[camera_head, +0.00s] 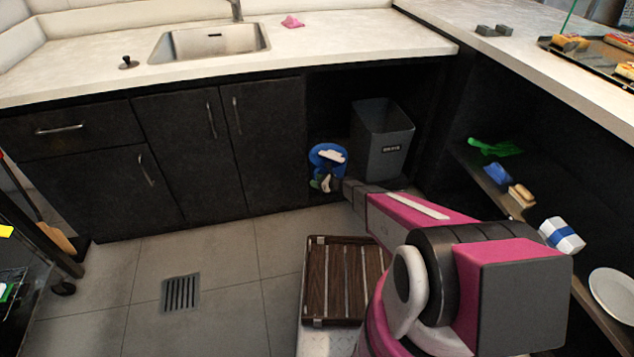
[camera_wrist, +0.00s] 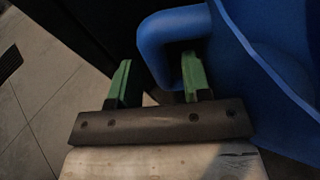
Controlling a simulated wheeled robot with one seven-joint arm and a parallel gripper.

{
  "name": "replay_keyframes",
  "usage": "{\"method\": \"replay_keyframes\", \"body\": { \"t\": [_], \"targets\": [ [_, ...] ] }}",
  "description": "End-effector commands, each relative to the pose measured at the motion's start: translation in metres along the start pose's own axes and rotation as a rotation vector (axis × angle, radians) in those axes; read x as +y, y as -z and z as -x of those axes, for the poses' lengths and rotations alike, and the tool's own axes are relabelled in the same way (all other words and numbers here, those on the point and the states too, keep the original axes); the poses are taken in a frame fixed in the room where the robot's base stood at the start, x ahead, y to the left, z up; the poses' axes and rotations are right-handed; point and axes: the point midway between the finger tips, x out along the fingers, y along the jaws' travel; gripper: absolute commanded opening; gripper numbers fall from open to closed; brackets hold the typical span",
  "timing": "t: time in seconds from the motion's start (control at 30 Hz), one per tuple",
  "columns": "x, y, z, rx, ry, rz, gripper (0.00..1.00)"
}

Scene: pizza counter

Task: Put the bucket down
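The blue bucket (camera_head: 317,152) stands upright in the open bay under the counter, just left of the grey bin; it seems to rest on the bay's floor. Something white shows at its opening. My gripper (camera_head: 324,183) is low at the bucket's front. In the wrist view the blue bucket (camera_wrist: 256,75) fills the right side, and its handle (camera_wrist: 158,45) loops toward my gripper (camera_wrist: 157,83). The green fingers are apart, one on each side of the handle's bar, the right one inside the loop. A dark gap shows between the left finger and the bar.
The grey bin (camera_head: 381,140) is close on the bucket's right. A cabinet door (camera_head: 266,140) bounds the bay on the left. The tiled floor to the left is clear around a drain grate (camera_head: 180,293).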

Motion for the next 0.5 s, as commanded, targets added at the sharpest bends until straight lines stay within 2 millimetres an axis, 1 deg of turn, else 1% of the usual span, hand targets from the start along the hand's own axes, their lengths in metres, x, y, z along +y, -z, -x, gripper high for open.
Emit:
{"method": "replay_keyframes", "body": {
  "t": [0.17, 0.27, 0.37, 0.5],
  "targets": [
    [0.0, -0.003, 0.001, 0.0, 0.0, 0.0, 0.44],
    [0.001, -0.004, 0.01, 0.0, 0.001, 0.0, 0.44],
    [0.001, -0.004, 0.027, 0.001, 0.002, 0.0, 0.44],
    [0.002, -0.005, 0.057, 0.0, 0.002, -0.001, 0.44]
  ]
}}
